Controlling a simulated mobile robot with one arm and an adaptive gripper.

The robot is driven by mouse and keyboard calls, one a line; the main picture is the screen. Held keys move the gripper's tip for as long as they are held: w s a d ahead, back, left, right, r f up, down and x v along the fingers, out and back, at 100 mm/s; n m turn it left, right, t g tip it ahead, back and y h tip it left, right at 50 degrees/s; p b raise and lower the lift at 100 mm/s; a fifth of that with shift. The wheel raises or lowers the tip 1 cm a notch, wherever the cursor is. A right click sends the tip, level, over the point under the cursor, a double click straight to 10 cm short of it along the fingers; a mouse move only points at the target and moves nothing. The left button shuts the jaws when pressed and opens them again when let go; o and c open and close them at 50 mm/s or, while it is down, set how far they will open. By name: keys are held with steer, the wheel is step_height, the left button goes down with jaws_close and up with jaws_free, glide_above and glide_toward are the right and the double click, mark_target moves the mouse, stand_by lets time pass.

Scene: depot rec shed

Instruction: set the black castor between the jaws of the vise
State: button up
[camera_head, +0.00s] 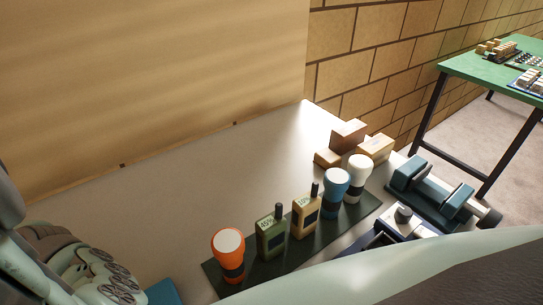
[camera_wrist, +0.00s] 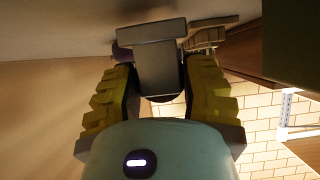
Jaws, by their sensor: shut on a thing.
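In the wrist view, my gripper (camera_wrist: 163,88) with its yellow-padded fingers is shut on a grey, T-shaped thing with a dark rounded end, which looks like the castor (camera_wrist: 152,62). Its flat plate points away from the gripper; part of its body is hidden between the fingers. In the head view, the teal vise (camera_head: 428,197) sits at the right end of the bench. Its two jaws stand apart and I see nothing between them. My gripper and the castor do not show in the head view, so their distance from the vise cannot be told.
A blue and grey device (camera_head: 404,222) stands in front of the vise. Wooden blocks (camera_head: 348,134) lie behind. A green table (camera_head: 468,66) stands beyond.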

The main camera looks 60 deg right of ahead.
steer(key=shift+f, duration=0.5)
steer(key=shift+f+b, duration=0.25)
steer(key=shift+b, duration=0.05)
steer(key=o, duration=1.2)
steer(key=shift+r, duration=0.1)
steer(key=shift+c, duration=0.2)
